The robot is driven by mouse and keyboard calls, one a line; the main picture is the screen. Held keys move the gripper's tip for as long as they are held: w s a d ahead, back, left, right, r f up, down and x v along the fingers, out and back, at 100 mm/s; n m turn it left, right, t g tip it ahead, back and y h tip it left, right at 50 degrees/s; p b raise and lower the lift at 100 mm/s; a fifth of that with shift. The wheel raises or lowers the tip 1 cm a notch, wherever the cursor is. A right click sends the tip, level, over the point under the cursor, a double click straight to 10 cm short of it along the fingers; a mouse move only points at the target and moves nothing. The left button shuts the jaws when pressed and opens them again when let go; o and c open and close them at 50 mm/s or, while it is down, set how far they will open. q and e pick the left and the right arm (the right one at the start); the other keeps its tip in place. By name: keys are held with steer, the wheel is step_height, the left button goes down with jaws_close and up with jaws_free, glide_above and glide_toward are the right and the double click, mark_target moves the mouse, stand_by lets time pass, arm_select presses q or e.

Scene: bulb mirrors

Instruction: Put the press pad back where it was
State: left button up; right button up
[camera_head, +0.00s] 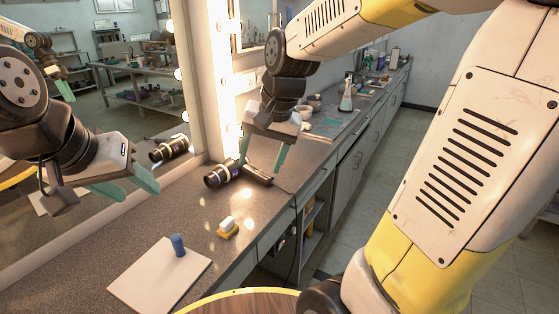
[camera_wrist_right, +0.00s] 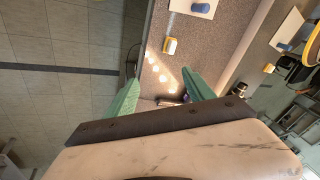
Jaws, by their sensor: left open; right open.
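A small yellow block with a white top (camera_head: 228,227) sits on the counter; it also shows in the right wrist view (camera_wrist_right: 170,46). A blue upright cylinder (camera_head: 178,245) stands on a flat white square sheet (camera_head: 150,282), also seen in the right wrist view (camera_wrist_right: 178,5). I cannot tell by looks which is the press pad. My left gripper (camera_head: 123,186) is open and empty above the counter, beside the mirror. My right gripper (camera_head: 263,156), with fingers also in its wrist view (camera_wrist_right: 160,95), is open above the dark tool, beyond the yellow block.
A dark cylindrical tool with light bands (camera_head: 224,175) lies on the counter beside the lit mirror frame; the mirror (camera_head: 110,110) reflects it. Bowls and a flask (camera_head: 346,97) stand farther along the counter. A round wooden top (camera_head: 240,303) is at the front edge.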

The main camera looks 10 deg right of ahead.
steer(key=s+d+r+n+t, duration=0.1)
steer(key=s+d+n, duration=0.1)
steer(key=s, duration=0.3)
steer(key=s+d+r+n+t, duration=0.2)
steer(key=s, duration=0.3)
steer(key=shift+s+d+r, duration=0.2)
steer(key=shift+s+r, duration=0.1)
steer(key=shift+s, duration=0.05)
stand_by(0.6)
